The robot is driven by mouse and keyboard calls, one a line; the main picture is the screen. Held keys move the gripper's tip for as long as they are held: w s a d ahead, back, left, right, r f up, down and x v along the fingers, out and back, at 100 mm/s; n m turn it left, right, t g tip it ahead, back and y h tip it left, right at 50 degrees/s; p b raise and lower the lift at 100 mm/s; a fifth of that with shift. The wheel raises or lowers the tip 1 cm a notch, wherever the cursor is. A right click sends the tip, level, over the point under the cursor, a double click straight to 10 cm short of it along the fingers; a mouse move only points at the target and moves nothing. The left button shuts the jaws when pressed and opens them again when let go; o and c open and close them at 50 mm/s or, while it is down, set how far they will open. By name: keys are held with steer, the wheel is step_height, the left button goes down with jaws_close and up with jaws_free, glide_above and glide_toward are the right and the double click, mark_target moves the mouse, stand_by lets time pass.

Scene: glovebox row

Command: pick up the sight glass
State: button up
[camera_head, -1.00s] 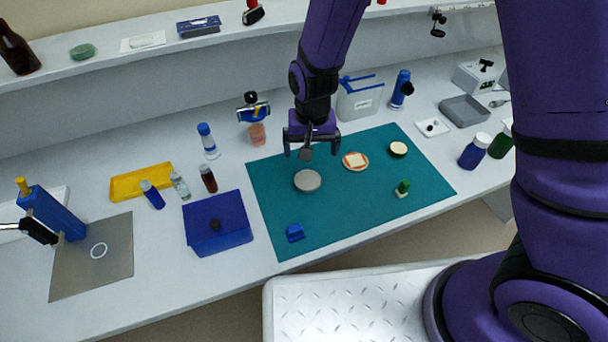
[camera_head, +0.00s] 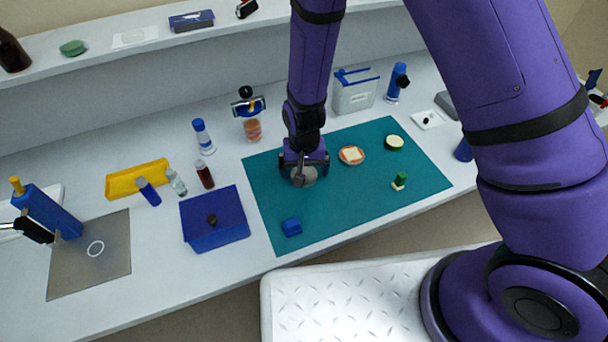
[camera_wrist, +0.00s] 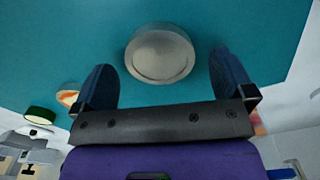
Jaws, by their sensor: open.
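The sight glass, which I take to be the round grey disc (camera_head: 308,177), lies flat on the teal mat (camera_head: 350,211). My gripper (camera_head: 304,168) is over it and hides part of it in the head view. In the wrist view the whole disc (camera_wrist: 160,53) shows, with a raised rim and a paler round face. My gripper (camera_wrist: 163,66) is open there and empty, one finger to each side of the disc and neither seen touching it. I cannot tell the exact height of the fingertips over the mat.
On the mat, a small plate with an orange and white top (camera_head: 351,155) is closest on the right. A green-rimmed round piece (camera_head: 394,142), a green and white piece (camera_head: 400,182) and a blue block (camera_head: 291,227) lie farther off. A blue box (camera_head: 215,222) stands left of the mat.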

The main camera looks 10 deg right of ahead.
steer(key=shift+f, duration=0.7)
steer(key=c, duration=1.4)
